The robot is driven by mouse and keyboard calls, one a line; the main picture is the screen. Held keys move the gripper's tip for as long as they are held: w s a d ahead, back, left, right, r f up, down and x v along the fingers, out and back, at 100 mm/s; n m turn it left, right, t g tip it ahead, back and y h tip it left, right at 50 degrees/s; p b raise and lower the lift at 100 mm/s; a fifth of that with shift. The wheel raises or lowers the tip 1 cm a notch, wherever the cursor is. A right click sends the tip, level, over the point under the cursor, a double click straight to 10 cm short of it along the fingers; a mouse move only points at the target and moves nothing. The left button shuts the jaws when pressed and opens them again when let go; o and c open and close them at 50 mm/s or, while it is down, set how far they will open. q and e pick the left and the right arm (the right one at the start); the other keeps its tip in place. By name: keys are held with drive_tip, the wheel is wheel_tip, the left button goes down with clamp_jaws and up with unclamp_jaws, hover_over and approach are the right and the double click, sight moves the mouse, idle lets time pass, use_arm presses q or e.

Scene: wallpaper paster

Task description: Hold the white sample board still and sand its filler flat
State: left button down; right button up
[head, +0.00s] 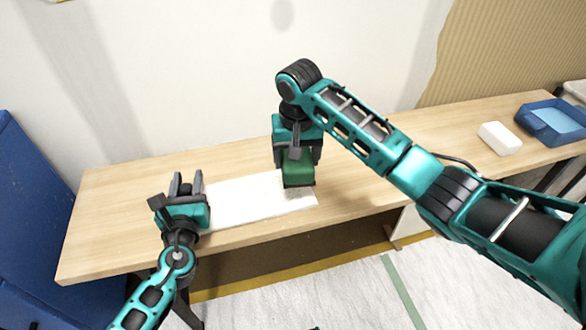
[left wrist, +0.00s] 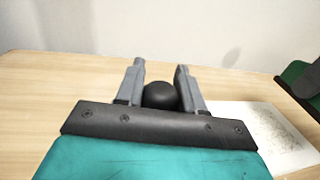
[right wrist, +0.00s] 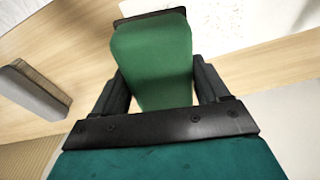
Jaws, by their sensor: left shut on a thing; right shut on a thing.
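The white sample board (head: 240,200) lies flat on the wooden table; its right part shows grey marks in the left wrist view (left wrist: 268,128). My left gripper (head: 187,183) is at the board's left end, shut on a round black knob (left wrist: 160,96). What the knob is fixed to is hidden. My right gripper (head: 297,152) is shut on a green block (right wrist: 152,60) with a dark edge. The block is over the right part of the board in the head view (head: 298,170). Whether its underside touches the board is hidden.
The wooden table (head: 120,220) is clear to the left of the board. At the right end stand a white block (head: 500,138) and a blue tray (head: 552,122). A blue panel (head: 30,200) stands beyond the left edge. The wall is behind the table.

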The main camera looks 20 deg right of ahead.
use_arm(q)
drive_tip(key=shift+s+f, duration=0.1)
drive_tip(key=shift+f, duration=0.1)
use_arm(e)
drive_tip(key=shift+r, duration=1.15)
drive_tip(key=o, duration=0.6)
drive_tip(key=shift+c, duration=0.2)
drive_tip(key=c, duration=0.5)
use_arm(q)
drive_tip(key=c, duration=1)
unclamp_jaws()
use_arm(e)
drive_tip(key=shift+f, duration=0.1)
use_arm(q)
drive_tip(key=o, duration=0.4)
drive_tip(key=shift+r, duration=0.1)
